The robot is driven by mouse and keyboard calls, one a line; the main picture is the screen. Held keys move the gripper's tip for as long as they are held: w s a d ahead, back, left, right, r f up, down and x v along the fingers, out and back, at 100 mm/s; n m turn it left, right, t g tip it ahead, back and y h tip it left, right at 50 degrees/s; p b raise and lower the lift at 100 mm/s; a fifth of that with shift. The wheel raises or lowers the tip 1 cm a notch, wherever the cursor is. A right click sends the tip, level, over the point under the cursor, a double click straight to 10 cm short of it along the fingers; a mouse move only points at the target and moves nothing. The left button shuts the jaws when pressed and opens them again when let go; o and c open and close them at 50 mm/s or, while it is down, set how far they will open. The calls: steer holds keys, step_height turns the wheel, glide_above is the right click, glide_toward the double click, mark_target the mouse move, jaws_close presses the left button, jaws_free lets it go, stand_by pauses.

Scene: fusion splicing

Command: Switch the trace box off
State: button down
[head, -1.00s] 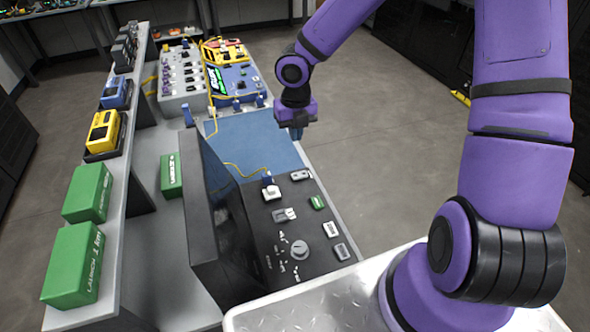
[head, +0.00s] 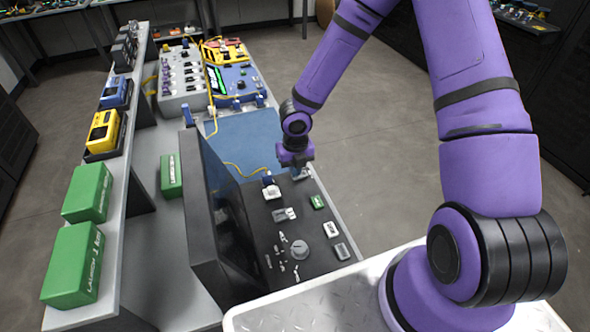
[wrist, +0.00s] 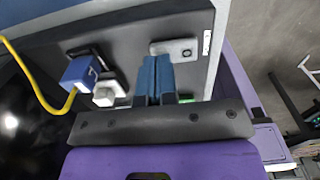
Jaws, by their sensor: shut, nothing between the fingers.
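A dark box with an upright screen (head: 196,205) and a sloping control panel (head: 262,232) stands at the front of the bench; I cannot read a label naming it the trace box. My gripper (head: 300,176) is over the panel's far right corner, partly hiding what is there. In the wrist view my blue fingers (wrist: 153,80) are together and empty, just beside a grey switch plate (wrist: 174,49). I cannot tell whether they touch the panel.
A blue plug (wrist: 79,73) with a yellow cable (wrist: 33,82) sits at the panel's edge, close to a white block (wrist: 104,93). A blue mat (head: 250,142) lies beyond the box. Green boxes (head: 72,265) line the left shelf. The floor at right is clear.

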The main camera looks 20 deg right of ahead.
steer(key=shift+f, duration=0.4)
steer(key=shift+f, duration=0.1)
stand_by(0.4)
steer(key=shift+d+r, duration=0.35)
steer(key=shift+d, duration=0.35)
step_height(320, 180, up, 11)
stand_by(0.6)
steer(key=shift+f, duration=0.1)
